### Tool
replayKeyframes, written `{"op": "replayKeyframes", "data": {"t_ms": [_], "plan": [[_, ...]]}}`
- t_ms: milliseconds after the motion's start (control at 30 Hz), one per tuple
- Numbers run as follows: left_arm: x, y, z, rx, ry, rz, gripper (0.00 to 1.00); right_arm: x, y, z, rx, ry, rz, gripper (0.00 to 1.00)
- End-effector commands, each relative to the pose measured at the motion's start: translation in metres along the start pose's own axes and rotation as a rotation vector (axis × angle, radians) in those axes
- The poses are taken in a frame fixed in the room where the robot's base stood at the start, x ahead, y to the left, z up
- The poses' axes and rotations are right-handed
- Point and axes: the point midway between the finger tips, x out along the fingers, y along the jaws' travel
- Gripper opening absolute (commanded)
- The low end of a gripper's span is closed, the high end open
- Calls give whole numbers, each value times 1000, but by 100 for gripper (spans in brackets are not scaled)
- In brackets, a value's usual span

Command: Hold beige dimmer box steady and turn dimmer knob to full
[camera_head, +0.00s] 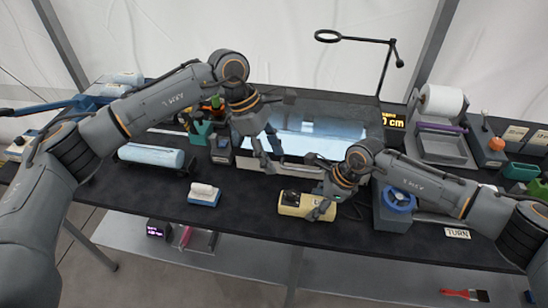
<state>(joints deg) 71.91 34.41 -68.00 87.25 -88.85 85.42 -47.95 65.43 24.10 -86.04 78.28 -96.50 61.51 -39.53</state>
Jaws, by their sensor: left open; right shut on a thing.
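The beige dimmer box (291,208) lies near the front edge of the black table, right of centre. A dark knob (291,195) shows on its top left part. My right gripper (322,207) is shut on the right end of the box, its fingers covering that end. My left gripper (268,160) is open and empty, pointing down above the table behind and to the left of the box. It is apart from the box. Whether the knob has a pointer mark is too small to tell.
A lit panel (318,137) stands behind both grippers. A white and blue block (204,194) lies left of the box, and a blue wheel device (398,199) is to its right. A roll (441,102) and small bins stand at the far right. Bare table lies between block and box.

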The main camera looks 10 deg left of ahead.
Motion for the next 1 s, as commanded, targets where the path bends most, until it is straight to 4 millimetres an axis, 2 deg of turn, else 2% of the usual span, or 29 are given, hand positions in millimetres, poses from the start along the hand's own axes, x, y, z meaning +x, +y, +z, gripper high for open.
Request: {"op": "replayKeyframes", "data": {"t_ms": [167, 200, 300, 333, 633, 733, 867, 1000], "plan": [[0, 0, 0, 0, 0, 0, 48, 0, 0, 0, 0, 0, 1, 13], [0, 0, 0, 0, 0, 0, 48, 0, 0, 0, -1, 0, 0, 50], [0, 0, 0, 0, 0, 1, 48, 0, 0, 0, -1, -1, 0, 71], [0, 0, 0, 0, 0, 1, 48, 0, 0, 0, 0, 0, 0, 75], [1, 0, 0, 0, 0, 1, 48, 0, 0, 0, 0, 0, 0, 75], [0, 0, 0, 0, 0, 1, 48, -6, 0, 0, 0, 0, -1, 75], [0, 0, 0, 0, 0, 1, 48, -26, -2, 0, -1, -1, -4, 75], [0, 0, 0, 0, 0, 1, 48, -57, -1, 0, -1, -1, -4, 75]]}}
